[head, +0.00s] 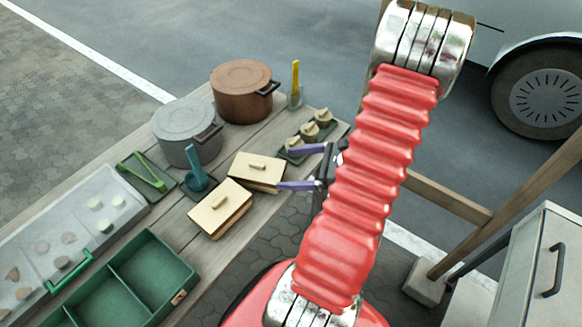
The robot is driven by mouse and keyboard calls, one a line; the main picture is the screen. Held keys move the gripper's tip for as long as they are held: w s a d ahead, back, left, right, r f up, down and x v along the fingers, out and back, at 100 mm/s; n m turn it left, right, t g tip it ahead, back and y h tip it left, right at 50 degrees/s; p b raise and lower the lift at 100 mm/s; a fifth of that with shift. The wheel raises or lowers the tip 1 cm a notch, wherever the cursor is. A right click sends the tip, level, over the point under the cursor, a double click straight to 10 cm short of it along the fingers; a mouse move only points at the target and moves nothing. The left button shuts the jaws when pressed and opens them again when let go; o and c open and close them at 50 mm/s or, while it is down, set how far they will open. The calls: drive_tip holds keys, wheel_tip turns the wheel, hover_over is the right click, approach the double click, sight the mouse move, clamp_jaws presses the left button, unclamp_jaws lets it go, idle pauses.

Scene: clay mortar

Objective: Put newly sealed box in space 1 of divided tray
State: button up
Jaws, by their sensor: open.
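One box (244,177) is farther back; the other box (211,222) is nearer. I cannot tell which was newly sealed. My gripper (284,169) is open, its two purple fingers spread at the right end of the farther box. I cannot tell whether they touch it. The green divided tray (118,270) is at the table's lower left, partly cut off by the frame. Its visible compartments look empty. A small tan tag sits on its right side; I cannot read a number.
A grey pot (187,127) and brown pot (243,92) stand behind the boxes, with a blue scoop (199,181) and green tongs (146,170) nearby. A clear-lidded case (60,240) lies left.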

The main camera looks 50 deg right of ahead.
idle(0.6)
drive_tip(key=shift+w+a+r+n, duration=0.2)
drive_tip(key=shift+a+r+n, duration=0.05)
drive_tip(key=shift+a+n, duration=0.05)
drive_tip(key=w+a+r+n+g+y, duration=0.1)
drive_tip(key=w+a+r+n+g, duration=0.1)
drive_tip(key=a+r+n+g, duration=0.45)
drive_tip(key=w+a+r+n+g, duration=0.25)
drive_tip(key=a+n, duration=0.55)
drive_tip(key=a, duration=0.4)
drive_tip(key=s+a+r+n+t+h, duration=0.1)
drive_tip(key=s+a+r+n+h, duration=0.1)
drive_tip(key=a+r+n, duration=0.4)
drive_tip(key=s+a+r+n+t+h, duration=0.1)
drive_tip(key=s+a+r+n+h, duration=0.2)
drive_tip(key=r+n, duration=0.4)
drive_tip(key=a+n+h, duration=0.1)
drive_tip(key=a+n, duration=0.1)
drive_tip(key=n, duration=0.1)
drive_tip(key=shift+a+r+h, duration=0.3)
drive_tip(key=shift+a, duration=0.05)
drive_tip(key=shift+c, duration=0.3)
